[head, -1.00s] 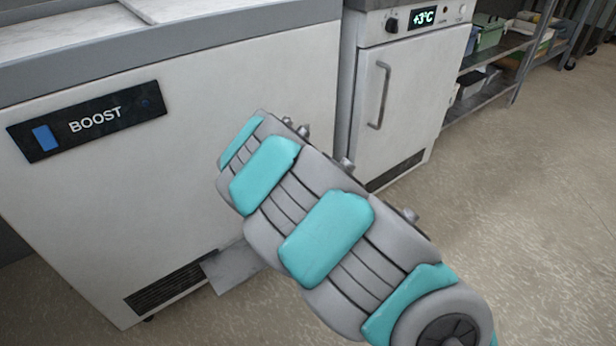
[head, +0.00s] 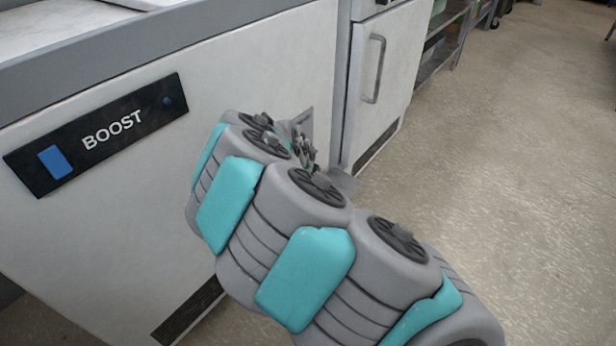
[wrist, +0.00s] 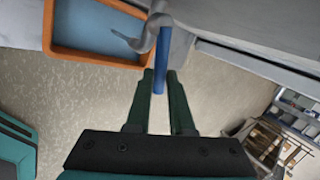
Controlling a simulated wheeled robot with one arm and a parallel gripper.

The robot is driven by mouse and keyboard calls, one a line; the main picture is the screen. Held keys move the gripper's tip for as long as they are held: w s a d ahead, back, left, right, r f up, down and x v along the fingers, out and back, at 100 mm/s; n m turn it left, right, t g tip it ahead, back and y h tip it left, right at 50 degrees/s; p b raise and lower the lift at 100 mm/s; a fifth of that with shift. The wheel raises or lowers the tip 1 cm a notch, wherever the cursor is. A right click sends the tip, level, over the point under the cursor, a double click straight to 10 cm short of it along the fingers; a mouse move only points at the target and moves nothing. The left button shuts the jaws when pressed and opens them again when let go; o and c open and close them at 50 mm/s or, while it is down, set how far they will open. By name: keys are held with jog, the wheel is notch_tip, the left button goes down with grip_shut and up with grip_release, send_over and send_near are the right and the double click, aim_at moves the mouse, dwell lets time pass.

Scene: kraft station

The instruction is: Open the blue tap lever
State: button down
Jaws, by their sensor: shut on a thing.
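The blue tap lever (wrist: 160,60) hangs down in the wrist view from a grey tap (wrist: 150,35) with a curved spout pointing left. My gripper (wrist: 160,82) is shut on the lever, with one dark green finger on each side of its lower part. The lever's tip is between the fingers. In the head view, my grey and turquoise arm reaches along the front of the white cabinet (head: 240,65). The lever and the tap cannot be made out there.
An orange-rimmed tray (wrist: 90,55) with a blue inside lies left of the tap. The cabinet carries a black BOOST panel (head: 115,130). A white fridge (head: 385,85) stands to its right. The floor (head: 500,180) on the right is clear.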

jog(key=shift+a, duration=0.1)
jog(key=c, duration=1.1)
grip_release()
jog(key=shift+r, duration=0.1)
jog(key=v, duration=0.7)
jog(key=shift+s+a+r, duration=0.1)
jog(key=shift+s+r, duration=0.05)
jog(key=shift+r, duration=0.1)
jog(key=shift+c, duration=0.2)
